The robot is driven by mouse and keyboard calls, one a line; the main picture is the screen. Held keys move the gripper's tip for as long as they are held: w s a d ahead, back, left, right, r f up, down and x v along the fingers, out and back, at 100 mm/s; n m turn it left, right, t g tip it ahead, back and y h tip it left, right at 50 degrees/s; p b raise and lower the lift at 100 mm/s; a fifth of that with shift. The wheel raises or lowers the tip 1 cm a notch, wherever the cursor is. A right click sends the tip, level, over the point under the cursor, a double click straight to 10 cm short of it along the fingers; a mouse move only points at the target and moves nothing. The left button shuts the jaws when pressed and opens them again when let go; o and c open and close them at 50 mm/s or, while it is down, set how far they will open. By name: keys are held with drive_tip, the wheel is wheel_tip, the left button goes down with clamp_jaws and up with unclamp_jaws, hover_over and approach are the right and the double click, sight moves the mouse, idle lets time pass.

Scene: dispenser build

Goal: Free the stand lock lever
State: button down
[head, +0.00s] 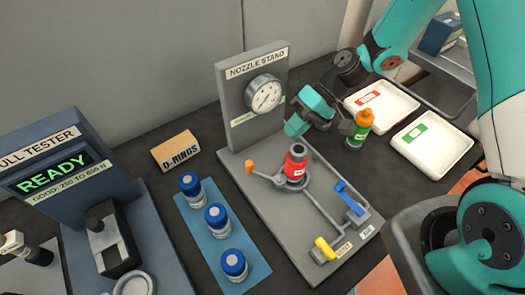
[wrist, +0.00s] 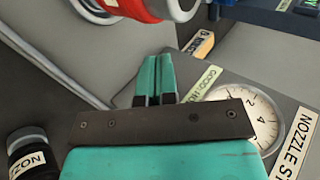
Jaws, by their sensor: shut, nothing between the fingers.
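The grey nozzle stand (head: 262,215) stands mid-table, its gauge (head: 264,95) on the upright panel. A red bottle (head: 296,162) sits upright in the stand's ring. An orange-tipped lever (head: 252,168) is left of the ring, a blue lever (head: 349,198) right of it, and a yellow-handled lever (head: 325,249) at the front. I cannot tell from the small labels which is the lock lever. My gripper (head: 293,127) is shut and empty, above the stand between gauge and red bottle. In the wrist view its fingers (wrist: 155,60) are together, with the red bottle (wrist: 150,8) beyond them.
A green bottle with an orange cap (head: 360,129) stands just right of my gripper. Two white trays (head: 447,165) are at right. Blue-capped bottles stand on a blue mat (head: 204,238). The O-rings box (head: 175,150) and the pull tester (head: 60,190) are at left.

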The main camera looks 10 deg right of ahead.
drive_tip(key=p+x, duration=0.1)
drive_tip(key=x, duration=0.4)
drive_tip(key=shift+s+a+f+p, duration=0.15)
drive_tip(key=shift+a+p, duration=0.15)
drive_tip(key=shift+a, duration=0.05)
drive_tip(key=shift+s+a+f+p, duration=0.1)
drive_tip(key=shift+s+a+p, duration=0.2)
drive_tip(key=shift+a, duration=0.4)
drive_tip(key=shift+s+a+f+p, duration=0.15)
drive_tip(key=shift+a+p, duration=0.2)
drive_tip(key=shift+a, duration=0.35)
drive_tip(key=shift+s+a+f+p, duration=0.1)
drive_tip(key=shift+s+a+p, duration=0.2)
drive_tip(key=shift+a, duration=0.4)
drive_tip(key=shift+a, duration=0.1)
